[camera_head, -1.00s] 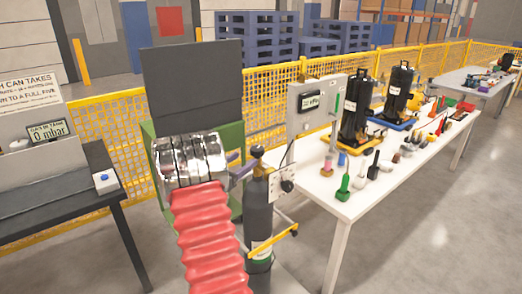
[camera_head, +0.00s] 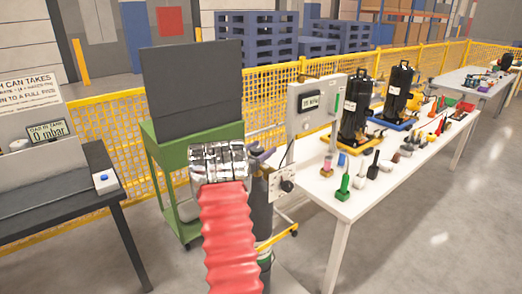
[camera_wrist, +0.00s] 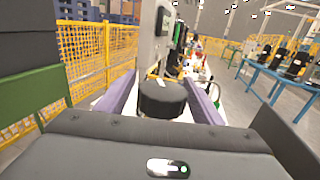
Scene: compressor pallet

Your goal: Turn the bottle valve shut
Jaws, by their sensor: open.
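The dark gas bottle (camera_head: 262,218) stands at the near end of the white bench, largely hidden behind my red-sleeved arm. Its brass-coloured valve top (camera_head: 257,149) shows just past my silver wrist. In the wrist view a round black knob (camera_wrist: 162,100), which looks like the valve's handwheel, sits between the two purple fingers of my gripper (camera_wrist: 161,82). My gripper is open, with one finger on each side of the knob. Narrow gaps seem to show beside it; contact cannot be told. The valve stem below is hidden.
A grey panel box with a display (camera_head: 312,100) and a black dial (camera_head: 287,186) stands close to the bottle's right. The white bench (camera_head: 345,205) holds tools and black compressors. A green cart (camera_head: 170,165) is behind my wrist, and a yellow mesh fence (camera_head: 115,140) runs behind.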

